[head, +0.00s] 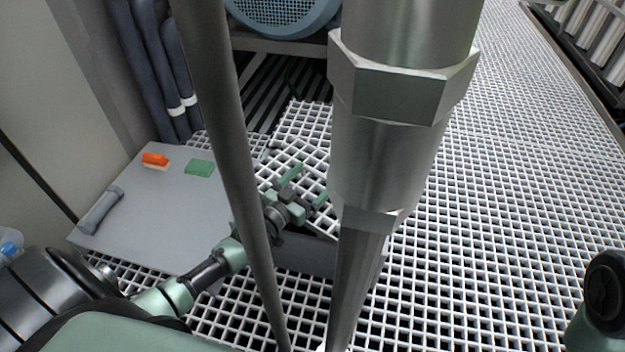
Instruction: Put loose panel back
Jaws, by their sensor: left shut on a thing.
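The loose panel (312,158) is a white grating piece, set at an angle to the surrounding floor grid. My left gripper (301,188) is shut on it, with green fingers at the panel's near part. The panel's right part is hidden behind a thick metal pipe. A grey wall face (305,256) shows just below the gripper; I cannot tell whether it belongs to a recess in the floor. My right gripper is not in view.
A thin pole (222,110) and the thick metal pipe (385,165) stand close in front. A grey mat (150,215) holds an orange brush (155,159), a green block (199,167) and a grey cylinder (101,210). Open grating floor (500,190) lies to the right.

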